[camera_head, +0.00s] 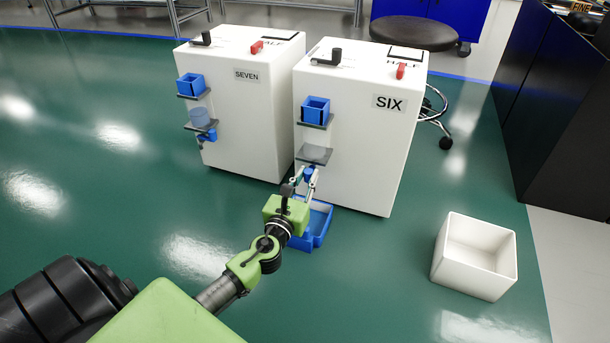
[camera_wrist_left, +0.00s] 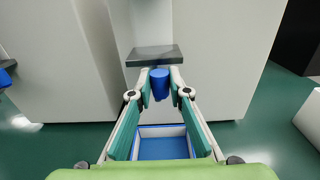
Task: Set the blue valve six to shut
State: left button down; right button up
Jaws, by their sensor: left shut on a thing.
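The white cabinet six (camera_head: 361,129) stands right of centre, with a SIX label on its front. Its blue valve (camera_wrist_left: 159,83) shows in the left wrist view just below a grey shelf (camera_wrist_left: 154,54). My left gripper (camera_wrist_left: 160,85) is shut on the blue valve, with one finger on each side of it. In the head view the left gripper (camera_head: 309,178) is low at the front of cabinet six, and its fingers partly hide the valve. My right gripper is not in view.
A blue tray (camera_head: 322,222) sits below the left gripper. Cabinet seven (camera_head: 243,113) stands to the left, with its own blue valve (camera_head: 207,136). An open white bin (camera_head: 474,256) is on the floor at right. The green floor at left is clear.

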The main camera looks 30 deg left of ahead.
pick_arm(q)
jog(key=shift+w+d+n+y, duration=0.1)
jog(key=shift+d+n+y, duration=0.1)
jog(key=shift+n+y, duration=0.3)
jog(key=c, duration=1.9)
grip_release()
jog(key=v, duration=1.2)
jog(key=shift+r, duration=0.1)
